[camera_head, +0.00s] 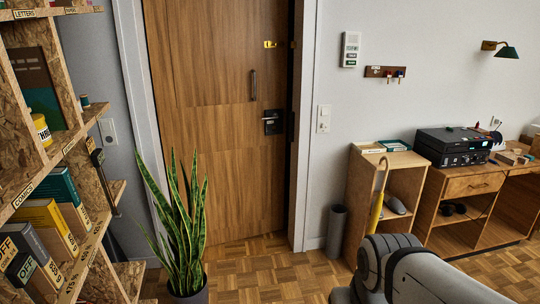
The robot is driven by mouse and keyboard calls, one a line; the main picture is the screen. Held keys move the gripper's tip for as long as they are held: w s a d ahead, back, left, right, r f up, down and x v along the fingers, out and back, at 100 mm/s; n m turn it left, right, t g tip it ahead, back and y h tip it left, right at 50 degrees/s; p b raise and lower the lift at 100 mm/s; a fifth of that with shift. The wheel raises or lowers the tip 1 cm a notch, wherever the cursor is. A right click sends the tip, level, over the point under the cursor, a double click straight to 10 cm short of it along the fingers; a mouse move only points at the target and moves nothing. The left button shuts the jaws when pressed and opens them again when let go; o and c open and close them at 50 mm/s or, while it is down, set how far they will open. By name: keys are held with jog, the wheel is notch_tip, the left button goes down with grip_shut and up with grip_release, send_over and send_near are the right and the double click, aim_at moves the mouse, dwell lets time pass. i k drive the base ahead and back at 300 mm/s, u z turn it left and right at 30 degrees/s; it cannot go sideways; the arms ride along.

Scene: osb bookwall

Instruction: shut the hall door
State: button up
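The wooden hall door (215,125) stands at the back, left of the middle, inside a white frame (305,130). It has a vertical pull handle (253,85), a black lock plate with a lever (272,122) and a yellow latch piece (270,44) near its right edge. A dark strip runs between that edge and the frame. The door is nearly flush with the frame, and I cannot tell whether it is fully closed. Part of my grey arm shows at the bottom right, apart from the door; my gripper is out of view.
A potted snake plant (184,225) stands before the door's lower left. An OSB bookshelf (85,215) fills the left side. A grey bin (336,232), a small wooden cabinet (372,162) and a desk (460,186) line the right wall. Parquet floor (250,270) is clear before the door's right half.

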aim_at(215, 75)
jog(key=u, duration=0.1)
jog(key=i, duration=1.55)
jog(key=u, duration=0.45)
jog(key=i, duration=2.55)
jog(key=u, duration=0.25)
